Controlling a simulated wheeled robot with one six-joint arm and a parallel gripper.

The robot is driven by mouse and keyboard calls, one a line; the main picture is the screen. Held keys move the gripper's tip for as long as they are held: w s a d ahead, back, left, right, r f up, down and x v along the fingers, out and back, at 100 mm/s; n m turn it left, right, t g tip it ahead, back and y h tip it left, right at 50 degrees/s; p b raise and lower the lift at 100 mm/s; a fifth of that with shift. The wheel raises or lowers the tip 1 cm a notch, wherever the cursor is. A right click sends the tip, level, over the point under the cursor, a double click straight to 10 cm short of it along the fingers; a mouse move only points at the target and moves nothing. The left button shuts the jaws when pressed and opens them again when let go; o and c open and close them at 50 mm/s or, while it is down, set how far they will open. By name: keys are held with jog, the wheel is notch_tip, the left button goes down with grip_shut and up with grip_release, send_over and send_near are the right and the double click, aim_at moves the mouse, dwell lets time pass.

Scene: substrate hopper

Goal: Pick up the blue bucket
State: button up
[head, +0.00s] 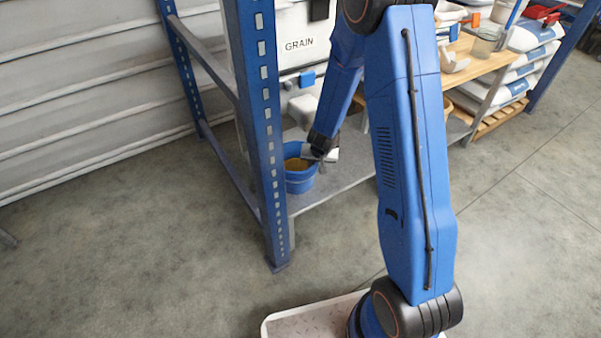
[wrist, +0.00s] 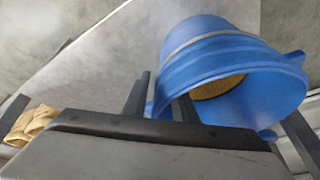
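The blue bucket (head: 300,178) stands upright on the low grey shelf (head: 335,178), with yellow-brown grain inside. In the wrist view the bucket (wrist: 232,58) shows its band, its open mouth and a tab on the rim. My gripper (head: 318,156) is at the bucket's right rim in the head view. In the wrist view its two dark fingers (wrist: 166,88) stand apart. One is beside the outer wall and the other overlaps the mouth, with blue rim between them. No firm contact on the rim shows.
A blue perforated post (head: 262,120) stands at the near left of the shelf, close to the bucket. A hopper marked GRAIN (head: 299,45) is above. A wooden bench (head: 482,68) and stacked sacks (head: 520,75) are at the right. The front floor is mostly clear.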

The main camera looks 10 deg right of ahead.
grip_shut()
dwell(1.4)
